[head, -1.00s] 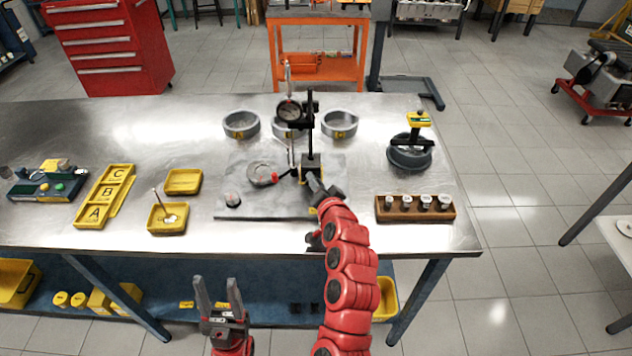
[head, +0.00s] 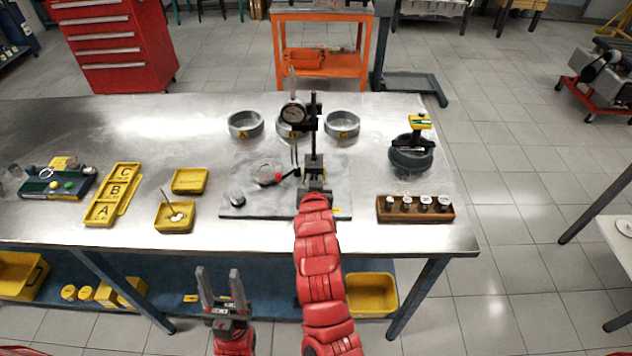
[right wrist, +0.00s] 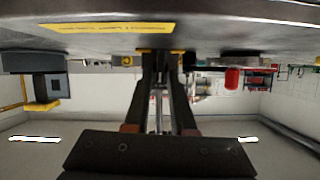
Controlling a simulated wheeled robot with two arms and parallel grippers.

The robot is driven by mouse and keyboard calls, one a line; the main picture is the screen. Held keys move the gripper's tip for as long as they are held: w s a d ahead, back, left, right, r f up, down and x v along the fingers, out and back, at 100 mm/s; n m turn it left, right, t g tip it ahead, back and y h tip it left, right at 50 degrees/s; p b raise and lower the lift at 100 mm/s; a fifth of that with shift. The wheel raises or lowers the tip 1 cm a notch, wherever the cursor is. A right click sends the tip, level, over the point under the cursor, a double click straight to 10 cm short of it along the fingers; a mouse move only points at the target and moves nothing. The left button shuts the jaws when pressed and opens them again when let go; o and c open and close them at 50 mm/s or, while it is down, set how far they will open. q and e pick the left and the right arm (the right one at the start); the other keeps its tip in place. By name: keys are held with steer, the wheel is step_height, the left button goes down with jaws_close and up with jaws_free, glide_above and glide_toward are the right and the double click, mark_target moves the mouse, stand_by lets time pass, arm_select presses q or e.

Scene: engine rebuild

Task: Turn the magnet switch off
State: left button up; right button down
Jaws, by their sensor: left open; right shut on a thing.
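The dial gauge stand has a black upright post (head: 314,125) and a round dial (head: 294,114). Its magnetic base (head: 314,168), dark with yellow, stands on the grey surface plate (head: 250,208). My right gripper (head: 313,188) reaches the front of this base and is shut on the magnet switch there. In the right wrist view the fingers of my right gripper (right wrist: 162,62) meet at the base's yellow-marked face (right wrist: 128,60); the switch is hidden between them, so its setting cannot be told. My left gripper (head: 221,290) is open and empty in front of the table.
Rings (head: 246,124) stand behind the plate. A ring with a yellow-topped black tool (head: 411,150) and a wooden block of pistons (head: 415,208) are at right. Yellow trays (head: 175,217) and a lettered tray (head: 113,195) are at left. A round part (head: 267,173) lies on the plate.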

steer(key=n+h+b, duration=0.1)
steer(key=n, duration=0.1)
steer(key=a+n+h+b, duration=0.1)
steer(key=b, duration=0.1)
steer(key=shift+a+f+n+h+b, duration=0.1)
steer(key=shift+f+n+h+b, duration=0.1)
steer(key=shift+n+h+b, duration=0.15)
steer(key=shift+a+f+n+t+h+b, duration=0.15)
steer(key=shift+n+h+b, duration=0.35)
steer(key=shift+n, duration=0.3)
steer(key=shift+a+n+t+h+b, duration=0.15)
steer(key=shift+n+h+b, duration=0.3)
steer(key=shift+n, duration=0.3)
steer(key=shift+d, duration=0.15)
steer(key=c, duration=1)
jaws_free()
steer(key=shift+c, duration=0.2)
